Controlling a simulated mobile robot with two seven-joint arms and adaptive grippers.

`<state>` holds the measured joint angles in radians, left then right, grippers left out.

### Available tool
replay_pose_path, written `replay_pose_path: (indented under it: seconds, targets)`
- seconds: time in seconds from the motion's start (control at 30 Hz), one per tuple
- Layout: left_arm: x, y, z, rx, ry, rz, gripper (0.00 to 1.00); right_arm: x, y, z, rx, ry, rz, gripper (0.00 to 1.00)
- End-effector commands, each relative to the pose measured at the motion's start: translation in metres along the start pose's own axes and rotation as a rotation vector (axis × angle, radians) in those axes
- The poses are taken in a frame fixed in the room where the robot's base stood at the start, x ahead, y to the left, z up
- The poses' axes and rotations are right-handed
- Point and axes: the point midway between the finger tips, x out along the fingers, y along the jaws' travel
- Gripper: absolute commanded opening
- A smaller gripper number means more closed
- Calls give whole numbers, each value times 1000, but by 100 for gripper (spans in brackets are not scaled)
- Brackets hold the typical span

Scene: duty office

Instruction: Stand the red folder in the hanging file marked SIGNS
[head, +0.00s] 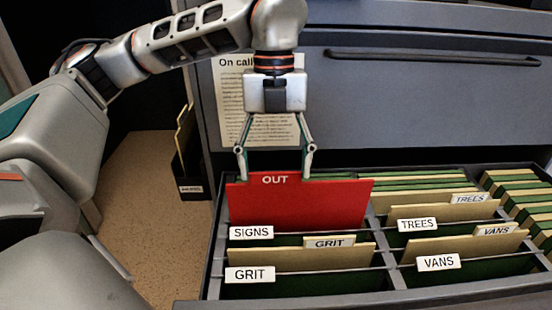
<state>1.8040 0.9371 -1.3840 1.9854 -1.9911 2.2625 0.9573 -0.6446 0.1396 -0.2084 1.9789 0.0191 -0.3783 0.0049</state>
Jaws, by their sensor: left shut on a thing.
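The red folder (300,203) has a tab reading OUT and stands upright in the open drawer. It is just behind the label SIGNS (251,233), and its lower edge is hidden behind that label and the hanging file's front. Whether it rests on the bottom of the file cannot be seen. My left gripper (274,174) comes down from above and is shut on the red folder's top edge, its fingers on either side of the OUT tab. My right gripper is not in view.
The open drawer (212,270) also holds files marked GRIT (249,275), TREES (417,225) and VANS (438,262), with tan folders in them. A paper notice (232,90) hangs on the grey cabinet front behind. A dark holder (188,180) stands on the floor at left.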

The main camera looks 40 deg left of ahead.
Motion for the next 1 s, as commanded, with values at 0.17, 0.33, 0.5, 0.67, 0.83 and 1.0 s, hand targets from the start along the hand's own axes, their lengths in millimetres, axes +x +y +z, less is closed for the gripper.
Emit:
replay_pose_path:
  seconds: [0.17,0.33,0.5,0.67,0.83,1.0]
  targets:
    - [13,0,2,0,1,1,37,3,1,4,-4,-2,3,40]
    - [24,0,4,0,2,2,37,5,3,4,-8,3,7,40]
    - [34,0,6,0,1,2,37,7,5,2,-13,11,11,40]
    - [44,0,7,1,0,2,37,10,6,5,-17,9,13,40]
    - [55,0,8,0,1,3,37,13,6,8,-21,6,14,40]
    - [66,0,10,0,1,2,37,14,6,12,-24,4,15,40]
